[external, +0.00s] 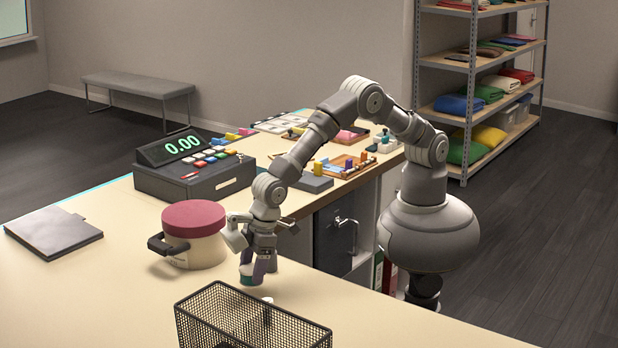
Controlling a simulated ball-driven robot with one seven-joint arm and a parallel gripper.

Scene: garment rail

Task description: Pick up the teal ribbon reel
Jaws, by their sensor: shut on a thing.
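The teal ribbon reel (247,280) shows as a small teal and white piece low between the fingers of my gripper (258,276). My gripper points down over the counter and is shut on the reel. The fingers hide part of the reel. I cannot tell whether the reel touches the counter or is slightly above it.
A black wire basket (250,318) stands just in front of my gripper, with a small white item (267,300) by its back rim. A cream pot with a maroon lid (193,235) stands close to the left. A cash register (195,168) is behind. The counter's front right is clear.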

